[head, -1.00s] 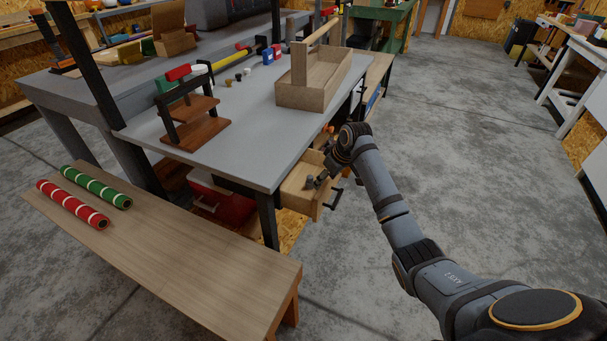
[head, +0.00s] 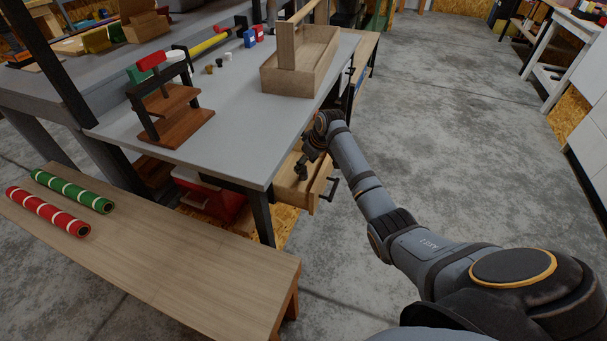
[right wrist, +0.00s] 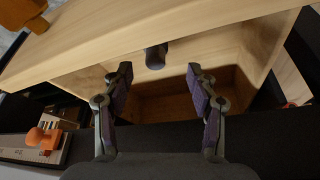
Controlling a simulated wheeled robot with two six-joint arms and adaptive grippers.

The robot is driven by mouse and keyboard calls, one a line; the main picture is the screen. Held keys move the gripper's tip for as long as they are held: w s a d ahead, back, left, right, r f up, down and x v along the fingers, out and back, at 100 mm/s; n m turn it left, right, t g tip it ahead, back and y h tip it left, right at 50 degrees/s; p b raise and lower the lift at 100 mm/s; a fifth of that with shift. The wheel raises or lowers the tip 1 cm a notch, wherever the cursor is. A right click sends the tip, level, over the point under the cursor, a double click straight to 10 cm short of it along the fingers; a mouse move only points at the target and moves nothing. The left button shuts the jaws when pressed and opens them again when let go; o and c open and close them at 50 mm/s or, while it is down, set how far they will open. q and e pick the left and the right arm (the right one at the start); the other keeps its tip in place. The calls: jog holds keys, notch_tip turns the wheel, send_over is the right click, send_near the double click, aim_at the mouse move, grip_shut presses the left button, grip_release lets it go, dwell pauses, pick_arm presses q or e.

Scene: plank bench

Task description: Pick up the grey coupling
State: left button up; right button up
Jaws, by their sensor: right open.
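In the right wrist view a small dark grey cylinder (right wrist: 156,56), which looks like the grey coupling, sits in the open wooden drawer (right wrist: 255,45), close to one wall. My right gripper (right wrist: 160,78) is open and empty, its fingers pointing into the drawer. The cylinder shows between and just beyond the two fingertips, apart from them. In the head view my right gripper (head: 301,172) is over the drawer (head: 290,192), below the bench's edge. I cannot make out the coupling there. My left gripper is not in view.
The grey bench top (head: 235,115) overhangs the drawer and carries a wooden tote (head: 300,75) and a small wooden stand (head: 172,120). A low plank bench (head: 190,265) with red and green rolls stands at the left.

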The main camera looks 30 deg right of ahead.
aim_at(304, 173)
jog(key=x, duration=0.1)
jog(key=b+x, duration=0.1)
jog(key=x, duration=0.3)
jog(key=shift+d, duration=0.25)
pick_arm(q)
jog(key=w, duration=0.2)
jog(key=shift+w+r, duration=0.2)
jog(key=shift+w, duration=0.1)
pick_arm(e)
jog(key=shift+r, duration=0.1)
jog(key=c, duration=1)
